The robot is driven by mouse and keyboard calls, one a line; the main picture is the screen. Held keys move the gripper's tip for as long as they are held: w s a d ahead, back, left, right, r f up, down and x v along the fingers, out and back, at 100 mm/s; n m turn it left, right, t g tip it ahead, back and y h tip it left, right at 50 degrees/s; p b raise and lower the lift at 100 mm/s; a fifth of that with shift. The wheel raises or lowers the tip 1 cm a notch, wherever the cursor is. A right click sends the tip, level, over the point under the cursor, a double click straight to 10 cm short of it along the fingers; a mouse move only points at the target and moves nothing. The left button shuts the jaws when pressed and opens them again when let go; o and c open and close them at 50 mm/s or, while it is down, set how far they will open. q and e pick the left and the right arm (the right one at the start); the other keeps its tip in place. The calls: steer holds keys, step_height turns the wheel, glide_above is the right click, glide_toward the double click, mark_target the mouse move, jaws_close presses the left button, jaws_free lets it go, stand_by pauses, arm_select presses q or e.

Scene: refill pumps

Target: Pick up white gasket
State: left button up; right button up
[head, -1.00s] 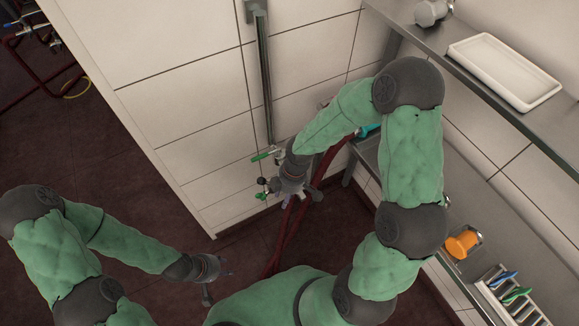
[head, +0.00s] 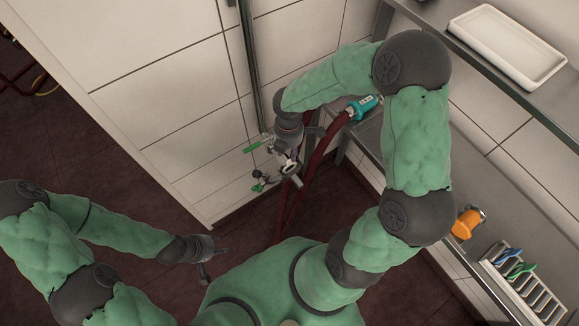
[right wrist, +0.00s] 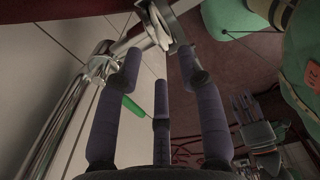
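A pale, white ring-like piece (right wrist: 158,28) shows at the top of the right wrist view, against a shiny metal fitting. It may be the white gasket, but I cannot tell for sure. My right gripper (right wrist: 160,72) has its dark fingers spread, with nothing between them; the pale piece lies beyond the fingertips. In the head view, my right gripper (head: 290,160) is beside the metal pipe fittings with green handles (head: 258,146) at the wall, and it partly hides them. My left gripper (head: 212,248) is low at the left, away from the fittings; its fingers are too small to read.
A dark red hose (head: 318,160) with a teal coupling (head: 362,106) runs beside my right gripper. At the right are a steel shelf with a white tray (head: 507,45), and a lower counter with an orange item (head: 466,223) and a rack (head: 525,285). The tiled wall stands close behind the fittings.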

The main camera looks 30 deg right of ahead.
mark_target(289, 158)
step_height(289, 158, down, 5)
steer(key=b, duration=0.2)
steer(key=shift+d+b, duration=0.1)
steer(key=shift+b, duration=0.2)
jaws_close()
